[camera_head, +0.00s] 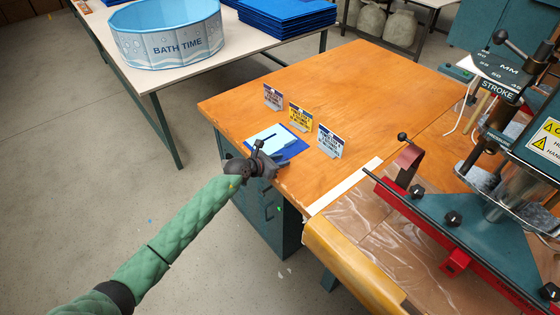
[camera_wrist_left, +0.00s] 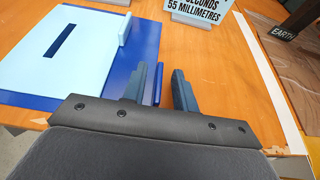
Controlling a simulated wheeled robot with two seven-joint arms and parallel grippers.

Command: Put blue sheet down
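A dark blue sheet (camera_head: 293,150) lies flat on the orange wooden table near its left edge, with a smaller light blue sheet (camera_head: 264,134) on top of it. In the left wrist view the dark blue sheet (camera_wrist_left: 143,48) shows beside and under the light blue sheet (camera_wrist_left: 40,65), which has a dark slot and a small raised tab. My left gripper (camera_head: 265,152) is low at the sheets' near edge. Its fingers (camera_wrist_left: 159,88) are apart, with a thin upright blue piece visible between them, close to the left finger. I cannot tell whether they touch it. My right gripper is out of view.
Several small signs (camera_head: 300,117) stand behind and right of the sheets. A press machine (camera_head: 470,225) with clear film fills the right side. A white table (camera_head: 105,35) holds a "BATH TIME" pool (camera_head: 170,45) and a blue sheet stack (camera_head: 285,18). The wooden table's far middle is clear.

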